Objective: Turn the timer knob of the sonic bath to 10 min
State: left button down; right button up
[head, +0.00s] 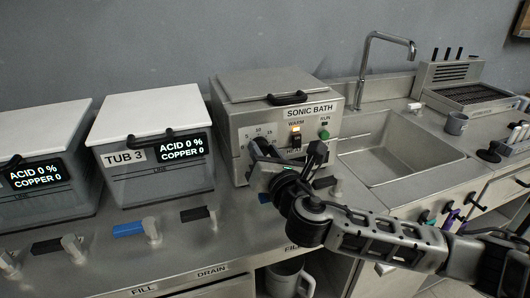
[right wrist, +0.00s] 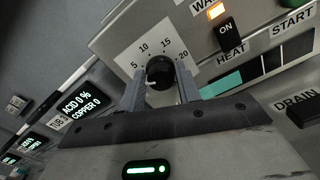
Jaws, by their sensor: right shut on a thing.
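The sonic bath (head: 307,109) is a grey metal box with a hinged lid, on the counter in the middle of the head view. Its timer knob (right wrist: 160,72) is black and round, on a white dial plate (right wrist: 128,62) marked 5, 10, 15 and 20. My right gripper (right wrist: 161,82) is shut on the knob, one finger on each side. I cannot make out where the knob's pointer stands. My left gripper is not in view.
The amber warm lamp (right wrist: 215,10) is lit beside the heat switch (right wrist: 229,36), marked ON. Tub 3 (head: 140,120) stands left, the sink (head: 395,150) right. Valve levers (head: 130,229) line the counter front.

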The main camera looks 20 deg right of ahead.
jog(key=m, duration=0.4)
jog(key=shift+f, duration=0.1)
jog(key=m, duration=0.2)
jog(key=shift+d+m, duration=0.1)
jog(key=shift+m, duration=0.2)
jog(key=m, duration=0.2)
jog(key=shift+f+m, duration=0.1)
jog(key=shift+m, duration=2.2)
jog(key=o, duration=1)
jog(key=shift+c, duration=0.2)
jog(key=shift+s, duration=0.1)
